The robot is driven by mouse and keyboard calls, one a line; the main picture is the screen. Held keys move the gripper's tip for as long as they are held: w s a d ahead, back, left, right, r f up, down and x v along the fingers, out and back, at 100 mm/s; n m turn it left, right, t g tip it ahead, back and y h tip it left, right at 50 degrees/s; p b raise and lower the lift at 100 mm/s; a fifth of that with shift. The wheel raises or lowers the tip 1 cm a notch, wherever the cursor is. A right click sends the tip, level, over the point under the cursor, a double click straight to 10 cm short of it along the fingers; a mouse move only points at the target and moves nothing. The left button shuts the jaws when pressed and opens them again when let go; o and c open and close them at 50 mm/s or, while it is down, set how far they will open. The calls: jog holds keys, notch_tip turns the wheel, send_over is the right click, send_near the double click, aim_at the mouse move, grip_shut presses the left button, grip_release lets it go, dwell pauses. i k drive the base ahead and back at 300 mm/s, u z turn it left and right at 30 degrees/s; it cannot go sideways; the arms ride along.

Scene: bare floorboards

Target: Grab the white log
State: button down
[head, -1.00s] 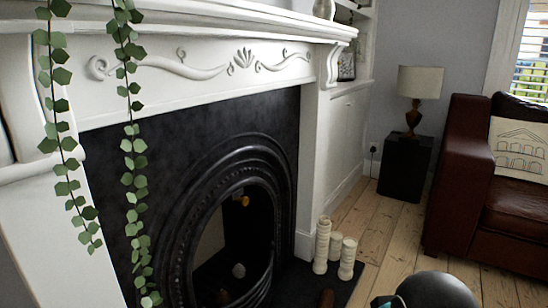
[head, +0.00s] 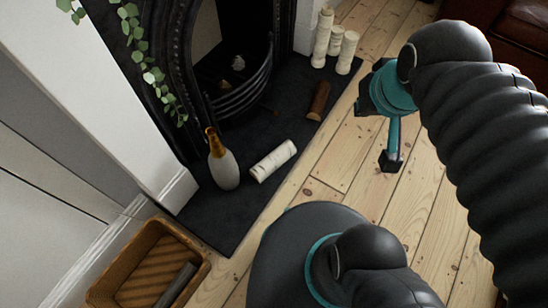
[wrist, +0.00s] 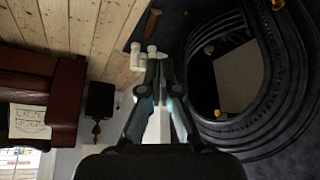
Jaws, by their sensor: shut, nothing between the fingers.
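The white log (head: 272,160) is a pale, bark-textured cylinder with darker markings. In the head view it lies on its side on the dark hearth slab, close to the right of a bottle. My gripper (head: 391,163) is over the floorboards to the right of the log, well apart from it. In the wrist view my gripper (wrist: 159,66) is shut with nothing held. I cannot make out the white log in the wrist view.
A gold-topped pale bottle (head: 222,168) stands beside the log. A brown log (head: 318,100) and several white candles (head: 323,35) are farther back on the hearth. A wicker basket (head: 135,270) is lower left. The floorboards (head: 345,160) right of the hearth are clear.

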aim_at(277, 158)
jog(key=z, duration=1.95)
jog(key=i, duration=1.5)
jog(key=u, duration=2.8)
